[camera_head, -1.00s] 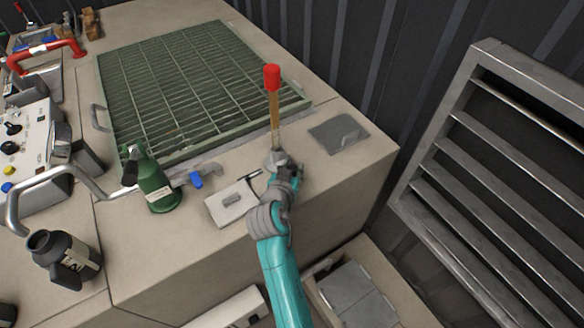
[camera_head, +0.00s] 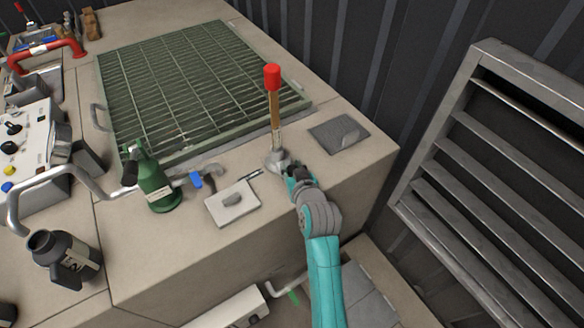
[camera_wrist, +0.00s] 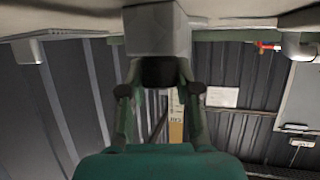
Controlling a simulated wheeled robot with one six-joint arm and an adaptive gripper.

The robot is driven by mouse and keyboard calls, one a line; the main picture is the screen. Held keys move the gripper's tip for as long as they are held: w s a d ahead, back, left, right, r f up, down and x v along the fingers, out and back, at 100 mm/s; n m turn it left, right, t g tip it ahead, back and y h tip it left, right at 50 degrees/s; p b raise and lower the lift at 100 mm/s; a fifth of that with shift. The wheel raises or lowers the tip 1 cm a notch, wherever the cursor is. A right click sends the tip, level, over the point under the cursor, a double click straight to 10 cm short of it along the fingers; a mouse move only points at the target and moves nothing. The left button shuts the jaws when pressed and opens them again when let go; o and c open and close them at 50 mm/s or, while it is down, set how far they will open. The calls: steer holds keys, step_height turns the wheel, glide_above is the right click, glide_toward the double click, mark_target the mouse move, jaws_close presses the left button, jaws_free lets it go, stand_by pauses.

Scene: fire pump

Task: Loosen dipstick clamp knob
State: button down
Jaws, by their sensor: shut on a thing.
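The dipstick (camera_head: 274,105) stands upright, with a red top and a wooden-coloured shaft, on the counter near its right end. Its grey clamp base (camera_head: 275,158) is at the foot. My gripper (camera_head: 291,171) reaches in from the lower right and touches the base's right side. In the wrist view, my gripper's two fingers (camera_wrist: 158,76) are closed around a dark round knob (camera_wrist: 158,70) below a grey block (camera_wrist: 156,30). The dipstick's marked shaft (camera_wrist: 175,125) shows behind, between the fingers. In the head view the knob is hidden by my gripper.
A flat grey plate (camera_head: 339,133) lies right of the dipstick. A white plate (camera_head: 232,204), a thin dark tool (camera_head: 250,175) and a green container (camera_head: 154,180) are to the left. A green grating (camera_head: 185,80) lies behind. A louvred panel (camera_head: 500,170) stands at right.

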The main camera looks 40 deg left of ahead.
steer(key=n+g+y, duration=0.2)
steer(key=n+g, duration=0.1)
steer(key=shift+w+n+g, duration=0.1)
steer(key=shift+n+g, duration=0.2)
steer(key=shift+g, duration=0.1)
steer(key=shift+n+g+y, duration=0.4)
steer(key=shift+n+g, duration=1.2)
steer(key=shift+g, duration=0.5)
steer(key=c, duration=0.8)
jaws_free()
steer(key=v, duration=1.2)
steer(key=shift+s, duration=0.25)
